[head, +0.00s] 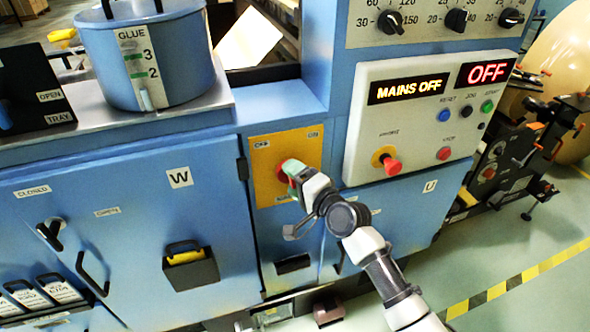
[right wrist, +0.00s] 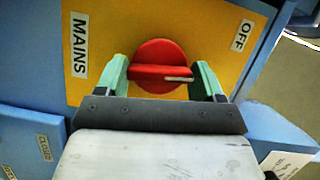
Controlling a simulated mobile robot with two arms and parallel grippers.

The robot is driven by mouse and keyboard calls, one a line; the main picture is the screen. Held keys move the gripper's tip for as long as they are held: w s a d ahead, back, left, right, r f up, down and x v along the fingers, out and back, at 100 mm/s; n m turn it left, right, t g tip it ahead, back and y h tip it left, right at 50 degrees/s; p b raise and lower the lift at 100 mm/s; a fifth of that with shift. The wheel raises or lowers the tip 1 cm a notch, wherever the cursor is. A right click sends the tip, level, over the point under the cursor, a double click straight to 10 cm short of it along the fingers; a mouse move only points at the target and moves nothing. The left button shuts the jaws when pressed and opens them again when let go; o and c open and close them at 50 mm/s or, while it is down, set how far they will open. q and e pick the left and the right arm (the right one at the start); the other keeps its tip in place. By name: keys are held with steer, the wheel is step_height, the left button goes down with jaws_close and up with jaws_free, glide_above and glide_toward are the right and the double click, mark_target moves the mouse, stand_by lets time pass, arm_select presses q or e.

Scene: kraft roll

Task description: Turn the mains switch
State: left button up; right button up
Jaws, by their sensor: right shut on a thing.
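The mains switch is a round red knob (right wrist: 160,66) with a white mark on its handle, on a yellow plate (head: 262,150) of the blue machine. My right gripper (head: 290,172) is at the plate. In the right wrist view its green fingers (right wrist: 162,78) stand on either side of the knob, shut on it. In the head view the gripper hides most of the knob. My left gripper is not in view.
A panel (head: 430,120) right of the switch has displays reading MAINS OFF and OFF, several buttons and a red emergency knob (head: 392,166). A blue glue pot (head: 150,55) stands on the ledge at upper left. Cabinet doors with handles lie below left.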

steer(key=shift+s+n+g+h+p, duration=0.1)
steer(key=shift+n+g+h+p, duration=0.2)
steer(key=shift+n+h+p, duration=0.9)
steer(key=shift+n+g+h+p, duration=0.3)
steer(key=shift+n+p, duration=1.4)
steer(key=shift+p, duration=0.8)
steer(key=o, duration=0.9)
steer(key=shift+o, duration=0.2)
steer(key=b+v, duration=0.1)
steer(key=v, duration=0.9)
steer(key=shift+s+d, duration=0.2)
steer(key=shift+s, duration=0.1)
